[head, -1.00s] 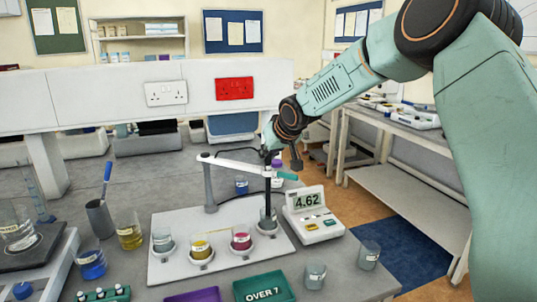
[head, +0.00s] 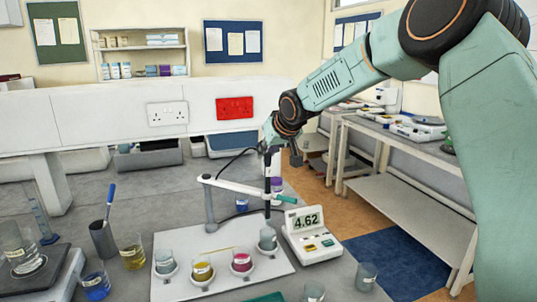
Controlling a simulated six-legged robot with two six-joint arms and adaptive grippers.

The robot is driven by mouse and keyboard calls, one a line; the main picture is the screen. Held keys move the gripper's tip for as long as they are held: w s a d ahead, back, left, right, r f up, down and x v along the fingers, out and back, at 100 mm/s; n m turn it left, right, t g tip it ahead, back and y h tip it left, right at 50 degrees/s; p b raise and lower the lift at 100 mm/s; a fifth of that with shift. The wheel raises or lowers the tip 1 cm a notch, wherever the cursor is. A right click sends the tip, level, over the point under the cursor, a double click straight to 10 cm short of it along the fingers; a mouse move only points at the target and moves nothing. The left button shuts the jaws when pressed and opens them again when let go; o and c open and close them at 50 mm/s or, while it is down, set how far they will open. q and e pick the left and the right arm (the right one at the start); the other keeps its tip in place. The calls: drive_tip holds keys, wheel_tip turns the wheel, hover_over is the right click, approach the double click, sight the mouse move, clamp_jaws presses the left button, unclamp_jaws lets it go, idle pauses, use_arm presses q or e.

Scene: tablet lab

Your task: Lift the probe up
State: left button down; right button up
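The probe (head: 267,186) is a thin dark upright rod with a black cable, beside the white arm (head: 235,187) of the stand. The meter (head: 311,237) reads 4.62 to the right of the probe. My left gripper is not in view.
Beakers with yellow (head: 202,271) and pink (head: 242,262) liquid and a clear one (head: 165,262) stand along the tray. An empty beaker (head: 366,276) stands near the bench's right edge. A white panel with sockets (head: 167,114) runs behind.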

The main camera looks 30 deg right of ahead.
drive_tip(key=o, duration=0.3)
drive_tip(key=shift+s+a, duration=0.2)
drive_tip(key=shift+o, duration=0.2)
drive_tip(key=shift+f, duration=0.15)
drive_tip(key=shift+d+f, duration=0.1)
drive_tip(key=shift+d, duration=0.05)
drive_tip(key=v, duration=1.2)
drive_tip(key=shift+w+d, duration=0.1)
drive_tip(key=shift+w, duration=0.05)
